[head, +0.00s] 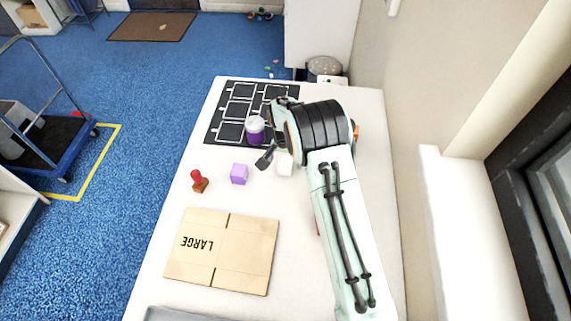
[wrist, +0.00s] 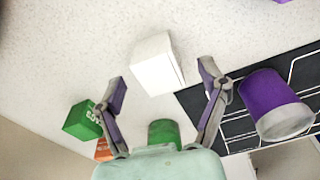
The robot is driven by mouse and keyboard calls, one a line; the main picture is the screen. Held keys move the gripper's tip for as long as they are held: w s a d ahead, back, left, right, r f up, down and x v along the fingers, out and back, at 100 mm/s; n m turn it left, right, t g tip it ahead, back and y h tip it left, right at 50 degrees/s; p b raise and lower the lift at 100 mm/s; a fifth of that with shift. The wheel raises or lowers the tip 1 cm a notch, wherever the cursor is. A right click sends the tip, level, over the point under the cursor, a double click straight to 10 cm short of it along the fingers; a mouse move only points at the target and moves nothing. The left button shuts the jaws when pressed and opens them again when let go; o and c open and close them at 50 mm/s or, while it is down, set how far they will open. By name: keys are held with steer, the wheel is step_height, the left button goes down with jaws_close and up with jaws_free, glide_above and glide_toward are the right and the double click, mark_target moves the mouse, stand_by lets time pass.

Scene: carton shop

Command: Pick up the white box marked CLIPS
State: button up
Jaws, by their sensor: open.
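A plain white box (wrist: 157,65) lies on the table, ahead of and between my fingertips in the wrist view. No marking can be read on its visible faces, so I cannot confirm CLIPS from here. In the head view the white box (head: 285,166) is mostly hidden by my arm and gripper. My gripper (wrist: 161,82) is open and empty, with one finger to each side of the box in the picture. In the head view one dark finger (head: 265,159) shows just left of the box.
A purple cup (head: 255,127) with a pale top stands on the black mat (head: 214,121), close to my gripper. A purple box (head: 239,174), a red stamp (head: 199,181) and a flat LARGE carton (head: 246,252) lie nearer. The wrist view shows a green box (wrist: 80,120) beside the left finger.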

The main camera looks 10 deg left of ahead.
steer(key=shift+f, duration=0.45)
steer(key=c, duration=1.3)
steer(key=shift+o, duration=0.2)
